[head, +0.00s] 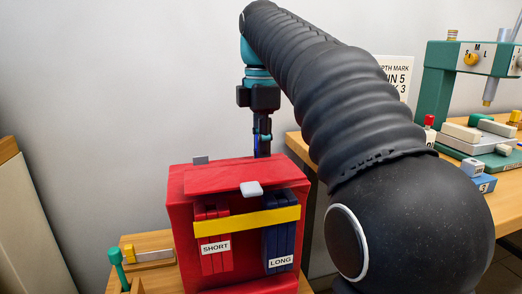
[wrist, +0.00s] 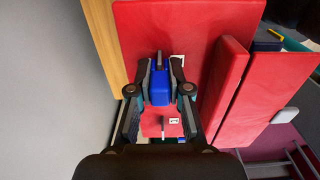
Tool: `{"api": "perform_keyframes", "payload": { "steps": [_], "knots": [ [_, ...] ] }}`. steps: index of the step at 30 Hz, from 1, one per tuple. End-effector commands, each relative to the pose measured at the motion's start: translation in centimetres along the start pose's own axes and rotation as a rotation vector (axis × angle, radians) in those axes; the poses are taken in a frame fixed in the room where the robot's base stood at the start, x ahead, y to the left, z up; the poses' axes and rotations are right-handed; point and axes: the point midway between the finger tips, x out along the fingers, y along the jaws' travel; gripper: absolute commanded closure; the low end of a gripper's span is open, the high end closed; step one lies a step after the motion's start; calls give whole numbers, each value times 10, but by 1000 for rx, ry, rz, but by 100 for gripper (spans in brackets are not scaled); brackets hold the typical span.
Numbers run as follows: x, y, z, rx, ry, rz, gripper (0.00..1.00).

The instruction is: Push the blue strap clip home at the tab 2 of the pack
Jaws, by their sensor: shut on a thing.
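The red pack (head: 180,215) stands on a wooden surface in the head view. My gripper (head: 262,140) points down behind its far top edge. In the wrist view my gripper (wrist: 159,98) is shut on the blue strap clip (wrist: 160,84), which sits between the two fingers. The clip shows only as a thin blue sliver (head: 262,127) in the head view. Red pack panels (wrist: 212,100) lie beyond and beside it. A small white tag (wrist: 173,121) shows just below the clip; its mark is too small to read. I cannot tell whether the clip touches a tab.
A grey tab (head: 200,160) and a white tab (head: 251,188) stand out at the pack's top. Red SHORT and navy LONG straps sit behind a yellow band (head: 250,221) in front. A green-handled tool (head: 116,262) stands left. A bench with a green press (head: 433,85) stands right.

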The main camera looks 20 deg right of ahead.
Motion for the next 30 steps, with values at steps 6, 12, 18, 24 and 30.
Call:
{"api": "perform_keyframes", "payload": {
  "steps": [6, 12, 18, 24, 30],
  "knots": [
    [0, 0, 0, 0, 0, 0, 94],
    [0, 0, 0, 0, 0, 0, 62],
    [0, 0, 0, 0, 0, 0, 53],
    [0, 0, 0, 0, 0, 0, 20],
    [0, 0, 0, 0, 0, 0, 20]
  ]
}}
